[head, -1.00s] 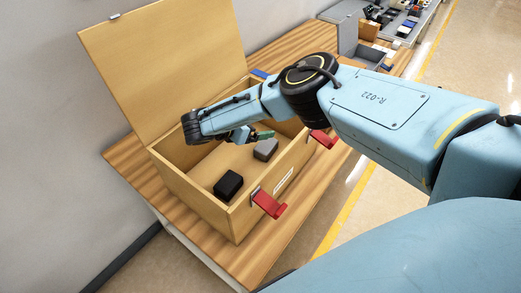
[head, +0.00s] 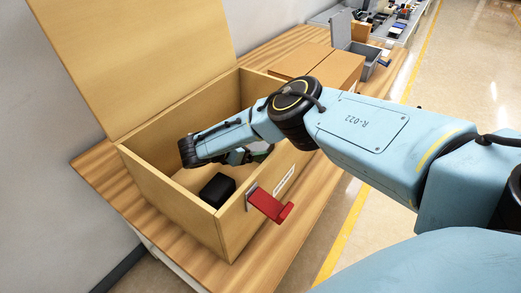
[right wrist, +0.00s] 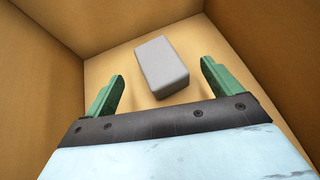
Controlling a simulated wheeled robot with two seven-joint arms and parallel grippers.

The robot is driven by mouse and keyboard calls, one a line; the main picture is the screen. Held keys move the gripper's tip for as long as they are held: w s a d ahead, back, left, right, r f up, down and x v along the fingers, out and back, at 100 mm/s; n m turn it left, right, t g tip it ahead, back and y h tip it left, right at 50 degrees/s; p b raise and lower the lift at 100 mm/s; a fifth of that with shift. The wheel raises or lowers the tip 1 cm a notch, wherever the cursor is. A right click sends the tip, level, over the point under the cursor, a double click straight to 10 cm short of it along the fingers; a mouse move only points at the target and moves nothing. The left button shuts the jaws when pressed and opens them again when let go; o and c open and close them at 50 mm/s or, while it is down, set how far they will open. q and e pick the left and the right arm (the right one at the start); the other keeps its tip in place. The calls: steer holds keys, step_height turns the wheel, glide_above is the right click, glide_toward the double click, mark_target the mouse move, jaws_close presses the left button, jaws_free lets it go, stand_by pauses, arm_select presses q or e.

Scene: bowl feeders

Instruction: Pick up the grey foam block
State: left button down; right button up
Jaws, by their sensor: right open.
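The grey foam block (right wrist: 160,62) lies on the floor of the wooden box (head: 200,240) in the right wrist view, close to its walls. My right gripper (right wrist: 162,72) is open and empty, its two green fingers spread on either side of the block in the picture, with the block beyond the fingertips. I cannot tell the exact gap. In the head view my right gripper (head: 258,152) is down inside the box, partly hidden by my arm and the box wall. The grey block is hidden there. My left gripper is not in view.
A black block (head: 217,190) lies in the box near its front corner. The open lid (head: 135,60) leans up at the back. A red latch (head: 268,205) juts from the box's side. A cardboard box (head: 318,68) and grey bin (head: 365,65) stand beyond.

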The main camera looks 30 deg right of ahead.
mark_target(257, 145)
steer(key=x, duration=0.4)
steer(key=shift+w+d+f+b, duration=0.15)
steer(key=shift+w+d+b, duration=0.05)
steer(key=shift+d+b, duration=0.2)
steer(key=shift+a, duration=0.1)
steer(key=c, duration=1.1)
